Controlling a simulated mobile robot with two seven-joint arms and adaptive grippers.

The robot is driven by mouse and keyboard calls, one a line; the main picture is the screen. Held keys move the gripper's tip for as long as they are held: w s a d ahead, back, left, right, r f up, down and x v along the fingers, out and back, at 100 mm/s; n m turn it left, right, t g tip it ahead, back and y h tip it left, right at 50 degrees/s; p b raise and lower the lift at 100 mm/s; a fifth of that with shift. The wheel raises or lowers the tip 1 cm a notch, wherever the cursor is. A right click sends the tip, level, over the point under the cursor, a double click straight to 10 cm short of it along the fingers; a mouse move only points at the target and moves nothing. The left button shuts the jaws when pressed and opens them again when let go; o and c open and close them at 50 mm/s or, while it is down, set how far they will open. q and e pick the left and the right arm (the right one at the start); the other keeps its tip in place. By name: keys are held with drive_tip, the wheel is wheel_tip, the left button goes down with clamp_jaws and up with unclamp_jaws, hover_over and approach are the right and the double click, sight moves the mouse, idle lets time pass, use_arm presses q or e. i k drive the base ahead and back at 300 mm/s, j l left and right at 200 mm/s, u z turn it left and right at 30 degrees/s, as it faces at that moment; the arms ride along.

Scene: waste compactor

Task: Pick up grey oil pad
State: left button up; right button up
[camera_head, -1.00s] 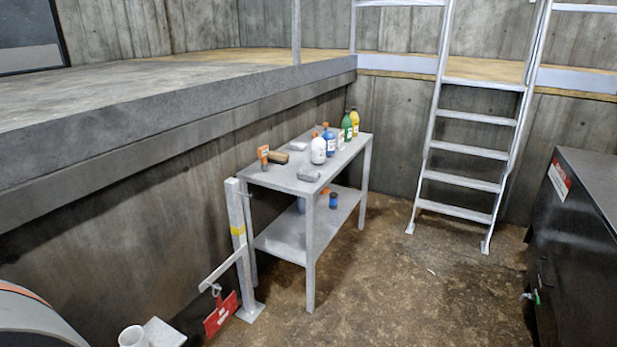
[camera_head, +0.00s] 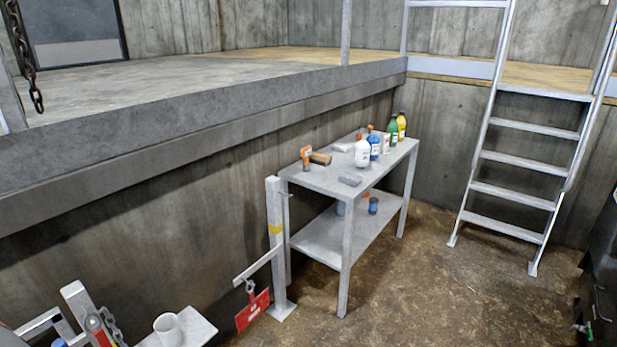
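A second flat, pale grey piece (camera_head: 343,147) lies farther back on the same top, beside the bottles. I cannot tell for certain which of the two is the oil pad. Neither of my grippers is in view, and nothing touches either piece.
The table top also holds an orange-handled tool (camera_head: 305,157), a brown brush-like block (camera_head: 321,158), a white bottle (camera_head: 362,152) and several coloured bottles. A post (camera_head: 276,245) with a red sign (camera_head: 253,310) stands before the table. Floor (camera_head: 430,290) right of the table is clear.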

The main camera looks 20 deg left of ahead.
sight(353, 180)
drive_tip(key=i+l+u, duration=0.85)
drive_tip(key=i+l, duration=0.6)
drive_tip(key=l, duration=0.15)
